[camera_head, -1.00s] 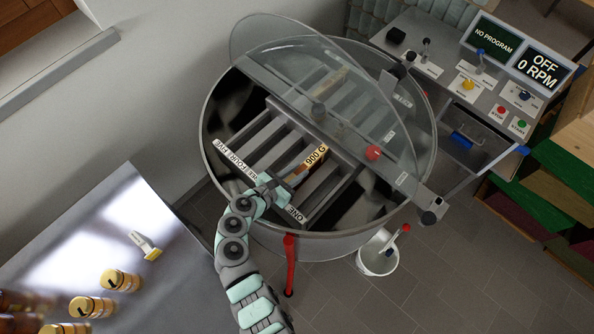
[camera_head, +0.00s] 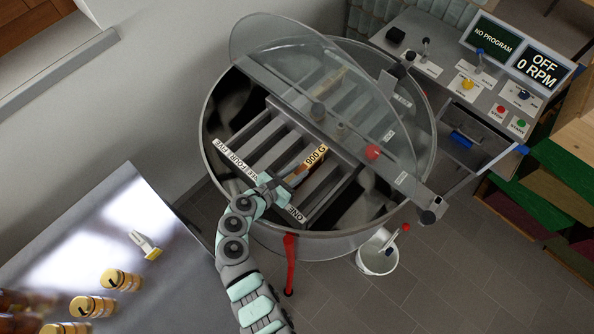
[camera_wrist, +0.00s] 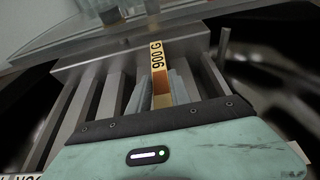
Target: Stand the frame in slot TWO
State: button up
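The frame (camera_head: 307,166) is a narrow wooden piece with a yellow top strip marked 900 G. It sits among the grey slots of the rack (camera_head: 262,133) inside the round tank. In the wrist view the frame (camera_wrist: 161,84) runs between my two fingers, which lie close against its sides. My gripper (camera_head: 284,184) is at the frame's near end and appears shut on it. The slot label ONE (camera_head: 295,214) shows just nearer than my gripper. The labels THREE, FOUR and FIVE show on the far side; label TWO is hidden behind my gripper, and the frame's lower edge is hidden.
A clear lid (camera_head: 330,75) stands raised over the far half of the tank (camera_head: 207,150). A crossbar with a red knob (camera_head: 373,152) spans the tank. A metal table (camera_head: 100,225) with several jars is at left. The control panel (camera_head: 480,85) reads OFF, 0 RPM.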

jog(key=o, duration=0.5)
jog(key=shift+f, duration=0.1)
jog(key=shift+s+a, duration=0.1)
jog(key=shift+a, duration=0.05)
jog(key=v, duration=0.9)
jog(key=shift+s+a+r, duration=0.1)
jog(key=shift+a+r, duration=0.1)
jog(key=shift+r, duration=0.05)
jog(key=shift+s+a+r, duration=0.2)
jog(key=shift+s, duration=0.2)
